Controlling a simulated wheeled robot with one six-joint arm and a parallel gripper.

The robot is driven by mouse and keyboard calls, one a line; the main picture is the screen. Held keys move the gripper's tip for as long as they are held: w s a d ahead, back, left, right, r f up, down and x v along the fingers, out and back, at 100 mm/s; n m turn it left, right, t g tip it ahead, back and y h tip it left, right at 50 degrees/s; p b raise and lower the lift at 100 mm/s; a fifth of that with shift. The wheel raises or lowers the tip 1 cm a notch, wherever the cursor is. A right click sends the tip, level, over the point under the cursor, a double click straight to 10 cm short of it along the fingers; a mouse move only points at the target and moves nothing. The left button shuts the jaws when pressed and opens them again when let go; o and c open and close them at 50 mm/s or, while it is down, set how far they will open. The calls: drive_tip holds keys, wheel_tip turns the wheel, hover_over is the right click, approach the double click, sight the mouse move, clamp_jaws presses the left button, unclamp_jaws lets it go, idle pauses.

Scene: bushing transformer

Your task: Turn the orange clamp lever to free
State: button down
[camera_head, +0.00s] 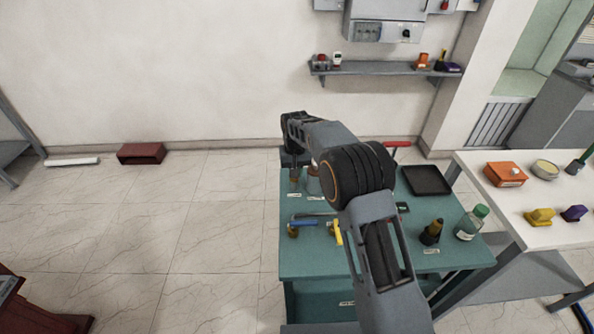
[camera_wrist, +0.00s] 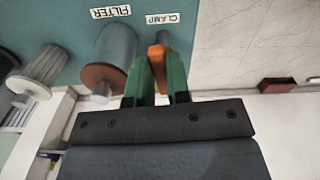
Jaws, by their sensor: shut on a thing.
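The orange clamp lever (camera_wrist: 156,54) shows in the wrist view between the green fingers of my gripper (camera_wrist: 158,76), beside the label "CLAMP" (camera_wrist: 162,19). The fingers are shut on it, and they hide part of it. In the head view my arm covers the lever, and my gripper (camera_head: 294,162) is mostly hidden at the back left of the green table (camera_head: 300,262).
A copper-grey cylinder (camera_wrist: 108,62) labelled "FILTER" stands close beside the fingers, with a pale ribbed part (camera_wrist: 45,68) further left. Blue (camera_head: 303,223) and yellow (camera_head: 337,232) handled parts, a black tray (camera_head: 427,180) and a bottle (camera_head: 471,222) are on the table.

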drive_tip(key=shift+a+m, duration=0.15)
drive_tip(key=shift+m, duration=0.45)
drive_tip(key=c, duration=1.1)
unclamp_jaws()
drive_tip(key=shift+r, duration=0.1)
wheel_tip(320, 180, up, 14)
drive_tip(key=shift+f, duration=0.15)
